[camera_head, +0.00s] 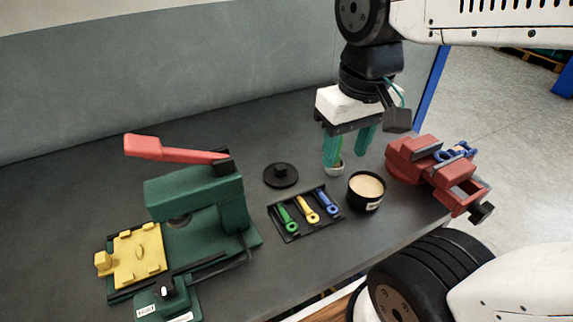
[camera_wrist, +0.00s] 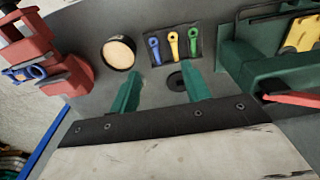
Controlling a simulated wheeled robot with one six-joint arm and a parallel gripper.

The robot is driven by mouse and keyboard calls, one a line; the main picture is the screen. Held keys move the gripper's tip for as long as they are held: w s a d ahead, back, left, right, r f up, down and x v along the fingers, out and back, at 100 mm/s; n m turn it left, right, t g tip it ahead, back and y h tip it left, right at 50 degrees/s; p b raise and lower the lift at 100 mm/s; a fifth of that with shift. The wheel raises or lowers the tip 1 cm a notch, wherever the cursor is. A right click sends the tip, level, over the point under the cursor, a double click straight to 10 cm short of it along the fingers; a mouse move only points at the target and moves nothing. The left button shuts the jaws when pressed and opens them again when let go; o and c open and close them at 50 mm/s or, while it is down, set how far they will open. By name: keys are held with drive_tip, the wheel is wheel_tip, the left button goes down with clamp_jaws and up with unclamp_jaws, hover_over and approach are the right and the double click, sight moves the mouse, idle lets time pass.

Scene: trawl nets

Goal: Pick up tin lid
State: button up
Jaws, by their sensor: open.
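The tin lid, a black disc with a raised knob (camera_head: 281,175), lies flat on the dark table left of the open tin. It also shows in the wrist view as a dark disc (camera_wrist: 176,81), partly hidden by the right finger. The round black tin (camera_head: 366,191) stands upright with a pale beige content and also shows in the wrist view (camera_wrist: 119,53). My gripper (camera_head: 347,160) has its two green fingers apart and empty, pointing down. In the head view it is right of the lid, behind the tin. The fingers also show in the wrist view (camera_wrist: 163,77).
A tray (camera_head: 291,237) with green, yellow and blue tools lies in front of the lid. A green press (camera_head: 195,205) with a red lever stands left. A red vise (camera_head: 415,160) stands right, near the table's edge. Bare table lies behind the lid.

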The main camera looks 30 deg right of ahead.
drive_tip(key=w+a+f+g, duration=0.1)
drive_tip(key=w+f, duration=0.2)
drive_tip(key=w, duration=0.8)
drive_tip(key=g, duration=0.1)
hover_over(280, 166)
drive_tip(key=f, duration=0.6)
drive_tip(key=shift+w+d+f, duration=0.15)
drive_tip(key=shift+w+d, duration=0.1)
drive_tip(key=shift+w, duration=0.05)
drive_tip(key=f, duration=0.8)
drive_tip(key=shift+s+a+f, duration=0.2)
drive_tip(key=shift+s+a, duration=0.05)
drive_tip(key=shift+s, duration=0.05)
clamp_jaws()
